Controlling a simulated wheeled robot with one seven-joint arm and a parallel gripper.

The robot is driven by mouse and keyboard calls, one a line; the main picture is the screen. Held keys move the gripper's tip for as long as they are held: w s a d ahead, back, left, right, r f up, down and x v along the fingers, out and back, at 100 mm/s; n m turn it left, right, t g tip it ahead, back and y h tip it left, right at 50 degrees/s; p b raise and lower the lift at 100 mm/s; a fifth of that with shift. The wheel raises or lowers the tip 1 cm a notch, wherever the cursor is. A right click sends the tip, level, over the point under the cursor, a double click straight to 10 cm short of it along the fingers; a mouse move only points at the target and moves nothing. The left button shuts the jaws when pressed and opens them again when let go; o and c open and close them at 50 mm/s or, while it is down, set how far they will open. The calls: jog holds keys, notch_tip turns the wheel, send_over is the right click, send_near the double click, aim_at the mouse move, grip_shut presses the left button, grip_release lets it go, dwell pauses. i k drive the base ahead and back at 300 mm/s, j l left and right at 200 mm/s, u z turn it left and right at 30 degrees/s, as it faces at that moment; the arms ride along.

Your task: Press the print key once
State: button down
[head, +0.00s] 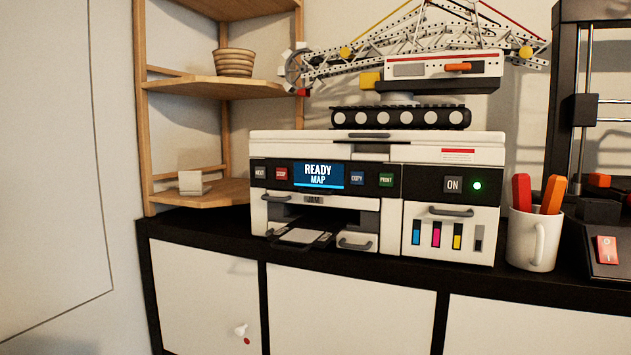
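The white and black printer (450,150) stands on the dark cabinet top. Its blue screen (318,176) reads "READY" and "MAP". An ON key (453,185) sits further right beside a lit green lamp (477,186). My gripper is not in view.
A white mug (530,245) with orange-red handled items stands right of the printer. A black-framed machine (562,130) is at the right edge. A wooden corner shelf (180,87) is at left. A crane model (440,68) stands above the printer. The printer's front is unobstructed.

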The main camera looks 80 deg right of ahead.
aim_at(385, 179)
jog(key=z, duration=0.45)
jog(key=k+z, duration=0.15)
jog(key=z, duration=0.3)
jog(key=l+z, duration=0.1)
jog(key=z, duration=0.4)
jog(key=k+l+z, duration=0.1)
jog(key=z, duration=0.35)
jog(key=l+z, duration=0.1)
jog(key=z, duration=0.35)
